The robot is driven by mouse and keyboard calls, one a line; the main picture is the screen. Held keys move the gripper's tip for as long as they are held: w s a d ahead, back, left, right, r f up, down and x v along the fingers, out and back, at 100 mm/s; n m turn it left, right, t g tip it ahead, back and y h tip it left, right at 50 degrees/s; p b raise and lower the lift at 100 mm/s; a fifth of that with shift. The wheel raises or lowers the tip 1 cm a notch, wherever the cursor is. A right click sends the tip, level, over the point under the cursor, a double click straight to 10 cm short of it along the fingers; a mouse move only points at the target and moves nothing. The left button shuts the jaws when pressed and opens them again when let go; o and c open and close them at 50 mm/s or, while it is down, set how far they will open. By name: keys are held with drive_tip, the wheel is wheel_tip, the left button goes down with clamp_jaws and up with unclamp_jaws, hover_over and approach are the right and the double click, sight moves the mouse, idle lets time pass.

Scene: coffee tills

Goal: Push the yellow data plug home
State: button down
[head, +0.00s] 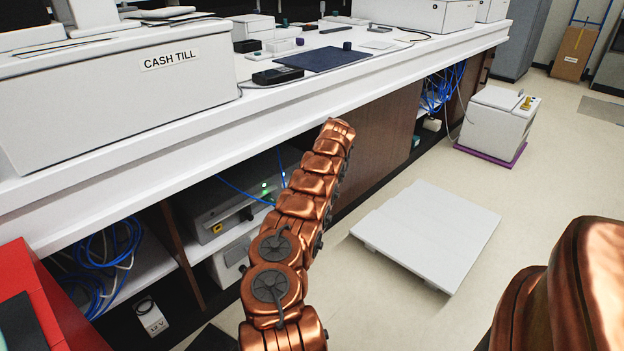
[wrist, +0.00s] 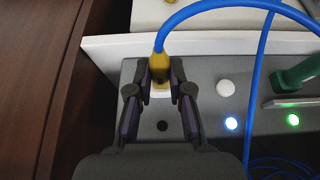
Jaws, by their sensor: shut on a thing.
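The yellow data plug (wrist: 159,67), with a blue cable (wrist: 210,8) running from its top, is between the fingertips of my gripper (wrist: 161,80) in the wrist view. My gripper is shut on it. A pale end shows just below the yellow body, against the grey box (wrist: 222,148). I cannot tell how deep the plug sits, and its socket is hidden. The grey box also shows under the counter in the head view (head: 222,208). My gripper is hidden there.
A green plug (wrist: 297,74) stands right of my gripper, near a blue light (wrist: 231,124) and a green light (wrist: 293,120). A dark wood panel (wrist: 35,80) is close on the left. The counter (head: 130,170) overhangs the box. A white slab (head: 430,235) lies on the floor.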

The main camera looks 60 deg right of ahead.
drive_tip(key=shift+w, duration=0.1)
drive_tip(key=c, duration=1)
unclamp_jaws()
drive_tip(key=shift+r, duration=0.1)
drive_tip(key=shift+v, duration=5.9)
drive_tip(key=shift+w+a, duration=0.1)
